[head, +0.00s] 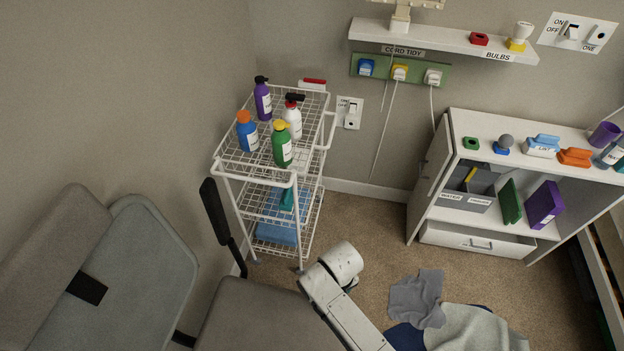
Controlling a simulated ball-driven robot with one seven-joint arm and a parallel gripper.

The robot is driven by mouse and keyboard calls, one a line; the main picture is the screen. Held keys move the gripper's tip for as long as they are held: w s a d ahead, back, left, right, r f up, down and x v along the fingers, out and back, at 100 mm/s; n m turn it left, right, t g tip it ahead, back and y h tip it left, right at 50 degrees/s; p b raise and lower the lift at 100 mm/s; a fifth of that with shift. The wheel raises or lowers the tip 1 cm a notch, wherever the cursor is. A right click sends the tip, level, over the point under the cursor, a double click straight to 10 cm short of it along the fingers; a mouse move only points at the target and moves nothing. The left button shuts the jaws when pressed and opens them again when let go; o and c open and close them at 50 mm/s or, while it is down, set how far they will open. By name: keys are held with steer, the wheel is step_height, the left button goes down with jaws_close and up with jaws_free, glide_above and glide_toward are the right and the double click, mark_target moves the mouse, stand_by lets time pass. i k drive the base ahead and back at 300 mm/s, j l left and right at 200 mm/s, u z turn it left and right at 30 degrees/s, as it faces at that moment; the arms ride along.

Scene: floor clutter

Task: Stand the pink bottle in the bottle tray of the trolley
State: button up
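I see no pink bottle in the head view. The white wire trolley (263,172) stands against the back wall, left of centre. Its top basket holds a purple bottle (262,101) with a dark cap, a blue bottle (247,136) with an orange cap, a white bottle (293,121) with a red and black top, and a green bottle (282,151) with a yellow cap, all upright. I cannot tell which level is the bottle tray. My white arm rises from the bottom centre, in front of the trolley; my gripper's fingers do not show.
Lower trolley shelves hold a blue item (275,228). A grey armchair (118,262) fills the lower left. A grey cloth (416,298) lies at the lower right. A white cabinet (440,175) stands at right. Carpet between trolley and cabinet is clear.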

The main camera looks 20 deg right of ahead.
mark_target(309, 116)
steer(key=i+l+z, duration=0.35)
steer(key=i+l, duration=0.65)
